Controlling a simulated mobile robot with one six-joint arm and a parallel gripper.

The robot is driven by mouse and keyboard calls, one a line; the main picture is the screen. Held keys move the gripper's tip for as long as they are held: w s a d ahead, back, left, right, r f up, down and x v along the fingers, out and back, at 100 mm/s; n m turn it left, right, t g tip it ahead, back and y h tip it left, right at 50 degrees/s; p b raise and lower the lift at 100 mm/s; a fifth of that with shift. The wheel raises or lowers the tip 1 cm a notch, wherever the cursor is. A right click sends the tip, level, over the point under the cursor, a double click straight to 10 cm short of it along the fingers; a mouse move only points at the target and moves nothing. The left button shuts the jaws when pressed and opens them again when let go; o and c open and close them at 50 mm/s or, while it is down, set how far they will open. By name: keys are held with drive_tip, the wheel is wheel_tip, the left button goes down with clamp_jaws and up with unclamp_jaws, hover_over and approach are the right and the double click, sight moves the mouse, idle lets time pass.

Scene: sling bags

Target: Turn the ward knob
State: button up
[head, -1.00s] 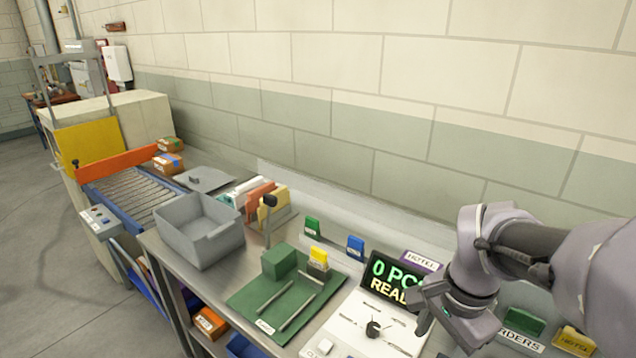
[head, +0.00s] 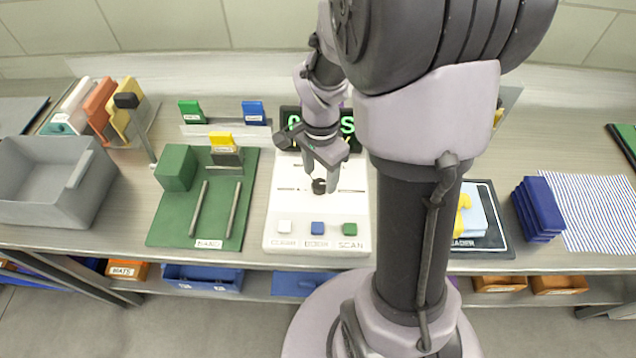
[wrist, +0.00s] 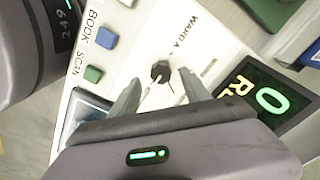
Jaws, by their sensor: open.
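The ward knob (head: 319,186) is a small dark round knob on the white control panel (head: 275,205). In the wrist view the knob (wrist: 160,71) carries a pale pointer line and has "WARD A" lettering near it. My gripper (head: 336,172) is over the panel at the knob, fingers pointing down. In the wrist view my gripper (wrist: 160,78) is open, with one finger on each side of the knob's line and the knob just beyond the tips. No finger visibly touches it. The exact height gap cannot be told.
White, blue (head: 317,228) and green (head: 350,229) buttons line the panel's front. A lit display (head: 290,122) stands behind, partly hidden by my arm. A green mat (head: 170,230) with a block and rods lies left. A grey bin (head: 50,190) stands farther left.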

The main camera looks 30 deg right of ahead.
sight(319, 186)
drive_tip(key=shift+w+f+b, duration=0.1)
drive_tip(key=shift+f+b, duration=0.2)
drive_tip(key=shift+f, duration=1.15)
clamp_jaws()
drive_tip(key=shift+a+n, duration=0.1)
drive_tip(key=shift+n, duration=0.2)
drive_tip(key=n+p, duration=0.1)
drive_tip(key=n, duration=0.4)
drive_tip(key=shift+r+n+p, duration=0.1)
drive_tip(key=shift+n+p, duration=0.2)
drive_tip(key=shift+n, duration=0.1)
drive_tip(key=n+p, duration=0.1)
drive_tip(key=n, duration=0.4)
drive_tip(key=shift+n, duration=0.3)
